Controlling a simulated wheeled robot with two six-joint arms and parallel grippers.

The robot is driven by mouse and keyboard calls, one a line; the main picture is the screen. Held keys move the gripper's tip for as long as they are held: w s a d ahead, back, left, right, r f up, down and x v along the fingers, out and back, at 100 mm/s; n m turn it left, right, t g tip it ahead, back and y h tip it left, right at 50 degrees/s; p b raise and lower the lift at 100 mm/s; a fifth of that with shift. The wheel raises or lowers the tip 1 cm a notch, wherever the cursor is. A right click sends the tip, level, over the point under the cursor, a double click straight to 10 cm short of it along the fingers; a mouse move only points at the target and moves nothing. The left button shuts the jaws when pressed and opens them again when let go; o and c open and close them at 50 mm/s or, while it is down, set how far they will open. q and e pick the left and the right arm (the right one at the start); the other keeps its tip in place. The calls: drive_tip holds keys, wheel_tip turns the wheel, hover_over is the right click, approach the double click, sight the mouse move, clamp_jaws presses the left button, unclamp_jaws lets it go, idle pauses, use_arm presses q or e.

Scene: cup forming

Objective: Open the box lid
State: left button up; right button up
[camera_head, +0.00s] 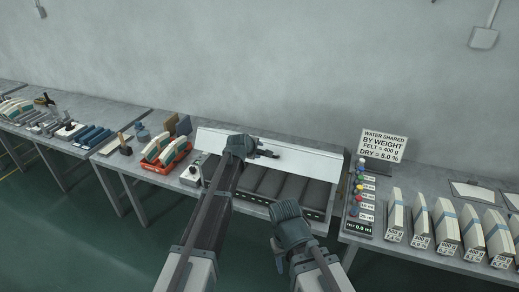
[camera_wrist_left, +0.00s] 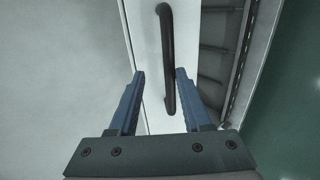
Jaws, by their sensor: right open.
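The box (camera_head: 290,207) on the middle table has a row of dark ribbed sections showing in front of its white lid (camera_head: 215,139). In the left wrist view the white lid (camera_wrist_left: 145,35) carries a black bar handle (camera_wrist_left: 167,50). My left gripper (camera_head: 272,154) is over the lid. In the left wrist view its blue fingers (camera_wrist_left: 160,75) are apart, one on each side of the handle in the picture, with gaps. I cannot tell the depth between them. My right gripper (camera_head: 285,208) is open in front of the box's right part, apart from the lid.
An orange tray (camera_head: 166,169) with pale curved pieces stands left of the box. A grey wall (camera_head: 250,60) rises behind the tables.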

use_arm(q)
drive_tip(key=p+v, duration=0.6)
drive_tip(key=v, duration=0.5)
drive_tip(key=shift+s+r+p, duration=0.2)
drive_tip(key=shift+r+p, duration=0.1)
drive_tip(key=shift+p, duration=0.1)
drive_tip(key=shift+a, duration=0.15)
